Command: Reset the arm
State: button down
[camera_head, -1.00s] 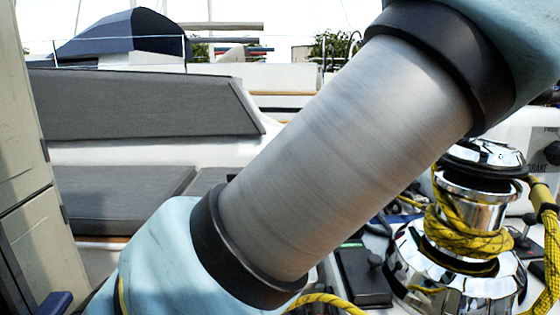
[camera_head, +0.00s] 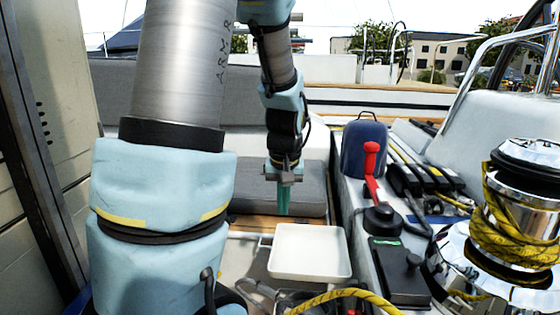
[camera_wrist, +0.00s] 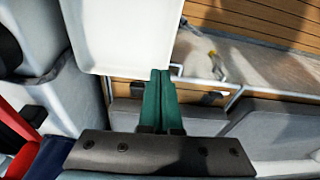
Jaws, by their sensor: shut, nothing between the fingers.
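My gripper (camera_head: 283,203) hangs fingers down at the end of my raised arm, in the middle of the head view. Its two green fingers are together and nothing shows between them. They are in front of the grey cushion, above and left of a white tray (camera_head: 310,275). In the wrist view the green fingers (camera_wrist: 160,75) lie side by side, with the tips close to the edge of the tray (camera_wrist: 120,40) in the picture. The height of the gripper over the floor is hard to tell.
On the right stand a chrome winch (camera_head: 505,205) with yellow rope, a red-handled lever (camera_head: 370,175) and a blue covered item (camera_head: 362,145). A grey cushioned seat (camera_head: 305,180) lies behind the gripper. Wooden planks (camera_wrist: 265,35) show in the wrist view.

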jog(key=s+a+f, duration=0.1)
jog(key=s+a, duration=0.6)
jog(key=s, duration=0.2)
notch_tip(320, 180, up, 18)
jog(key=p, duration=1.8)
jog(key=shift+a+m+g, duration=0.25)
jog(key=shift+m+g, duration=0.05)
